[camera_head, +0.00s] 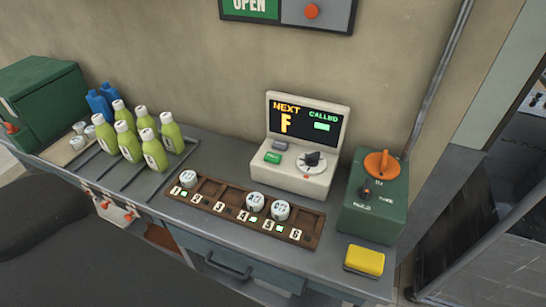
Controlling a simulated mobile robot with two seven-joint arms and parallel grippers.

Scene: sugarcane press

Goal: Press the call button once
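A cream call unit (318,183) stands on the grey counter against the wall. Its dark screen (304,121) reads "NEXT", a large "F", and "CALLED" above a small green bar. On its sloped front are a green button (273,157), a grey-purple button (280,144) behind it, and a black knob (312,158) on a light dial at the right. Labels by the buttons are too small to read, so I cannot tell which one is the call button. Neither of my grippers is in view.
In front of the unit lies a numbered wooden rack (228,196) with three white-lidded cups. A green box (374,222) with an orange knob stands right, a yellow block (364,260) before it. Several green bottles (130,142) stand left. The unit's buttons are unobstructed.

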